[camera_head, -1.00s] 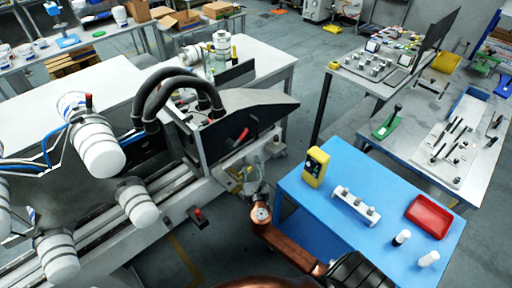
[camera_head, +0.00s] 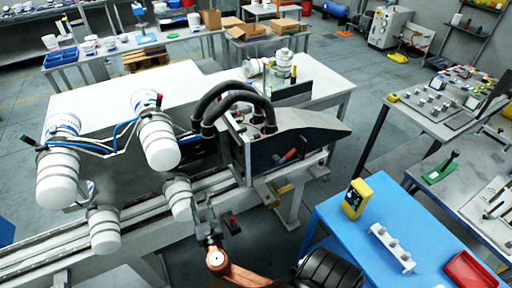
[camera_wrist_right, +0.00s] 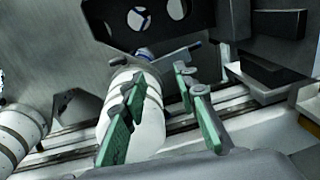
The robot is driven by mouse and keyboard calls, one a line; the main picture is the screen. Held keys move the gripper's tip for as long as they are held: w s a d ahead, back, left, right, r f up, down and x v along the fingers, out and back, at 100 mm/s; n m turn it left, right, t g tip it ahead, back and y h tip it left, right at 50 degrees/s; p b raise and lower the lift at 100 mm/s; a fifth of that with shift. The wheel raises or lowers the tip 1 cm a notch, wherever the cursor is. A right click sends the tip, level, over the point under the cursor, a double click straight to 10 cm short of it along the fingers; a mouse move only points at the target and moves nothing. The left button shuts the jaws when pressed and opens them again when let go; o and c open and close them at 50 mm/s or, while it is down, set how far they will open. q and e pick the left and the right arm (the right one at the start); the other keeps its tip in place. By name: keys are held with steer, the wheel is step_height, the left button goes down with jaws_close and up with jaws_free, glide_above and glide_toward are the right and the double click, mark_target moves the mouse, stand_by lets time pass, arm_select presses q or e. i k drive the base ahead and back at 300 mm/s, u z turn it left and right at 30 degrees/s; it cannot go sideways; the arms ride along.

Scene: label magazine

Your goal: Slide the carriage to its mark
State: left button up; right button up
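What looks like the carriage (camera_head: 190,158) is a dark upright plate with white cylinders. It sits on a long pale rail (camera_head: 40,255) left of a grey housing with black hoses. I cannot make out its mark. My right gripper (camera_head: 207,230) is in front of the rail, beside the lower white cylinder (camera_head: 180,200). My left gripper is out of view.
The grey housing (camera_head: 290,145) closes off the rail's right side. A blue table (camera_head: 345,225) with a yellow device (camera_head: 356,198) and a red tray (camera_head: 466,270) stands at right.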

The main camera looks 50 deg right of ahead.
mark_target(126, 172)
steer(key=u, duration=0.55)
steer(key=k, duration=0.9)
steer(key=z, duration=1.5)
steer(key=i, duration=1)
